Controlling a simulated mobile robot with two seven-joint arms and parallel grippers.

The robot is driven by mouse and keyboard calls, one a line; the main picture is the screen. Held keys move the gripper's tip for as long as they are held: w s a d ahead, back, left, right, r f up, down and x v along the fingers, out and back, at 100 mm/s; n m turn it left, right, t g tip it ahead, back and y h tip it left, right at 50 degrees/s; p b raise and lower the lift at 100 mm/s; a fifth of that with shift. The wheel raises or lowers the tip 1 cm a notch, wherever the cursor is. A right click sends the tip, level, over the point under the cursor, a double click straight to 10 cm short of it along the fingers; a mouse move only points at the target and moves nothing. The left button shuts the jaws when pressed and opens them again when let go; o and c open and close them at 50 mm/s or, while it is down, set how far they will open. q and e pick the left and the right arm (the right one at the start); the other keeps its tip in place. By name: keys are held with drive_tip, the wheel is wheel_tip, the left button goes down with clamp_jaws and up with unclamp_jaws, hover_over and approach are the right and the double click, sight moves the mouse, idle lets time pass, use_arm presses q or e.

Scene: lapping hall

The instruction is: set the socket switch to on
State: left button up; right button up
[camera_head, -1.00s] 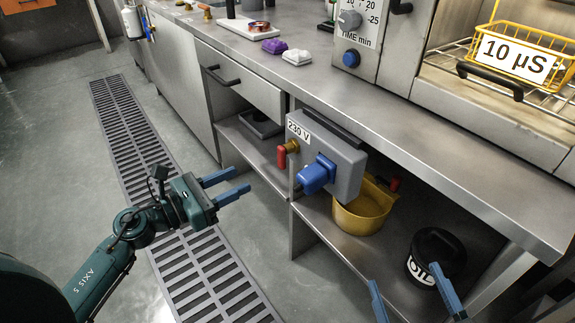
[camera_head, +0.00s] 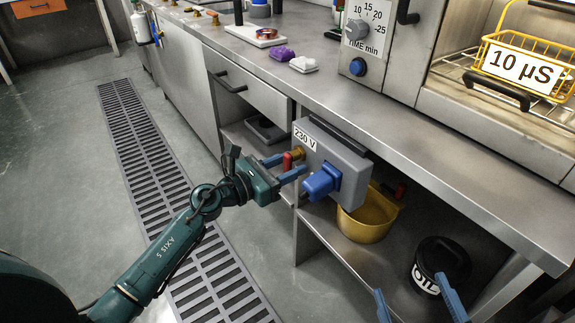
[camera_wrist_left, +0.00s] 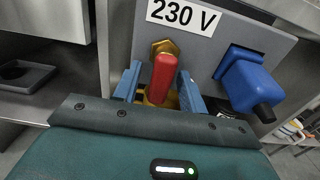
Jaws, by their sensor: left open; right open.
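The socket box (camera_head: 345,172) is a grey housing labelled 230 V, fixed under the bench edge. Its switch is a red handle (camera_head: 287,161) on a brass base (camera_wrist_left: 164,47), left of a blue plug (camera_head: 322,182). In the left wrist view the red handle (camera_wrist_left: 162,78) stands between the two blue fingers of my left gripper (camera_wrist_left: 158,85), pointing toward the camera. My left gripper (camera_head: 287,168) is open around the handle; contact cannot be told. My right gripper (camera_head: 418,303) is open and empty at the bottom right, away from the box. The blue plug also shows in the left wrist view (camera_wrist_left: 247,82).
A yellow container (camera_head: 362,222) and a black tub (camera_head: 428,262) stand on the lower shelf (camera_head: 385,265). The steel bench top (camera_head: 400,115) overhangs the box. A drawer with a black handle (camera_head: 230,85) is to the left. The floor around the drain grate (camera_head: 160,170) is clear.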

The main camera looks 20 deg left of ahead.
use_arm(q)
drive_tip(key=shift+c, duration=0.5)
clamp_jaws()
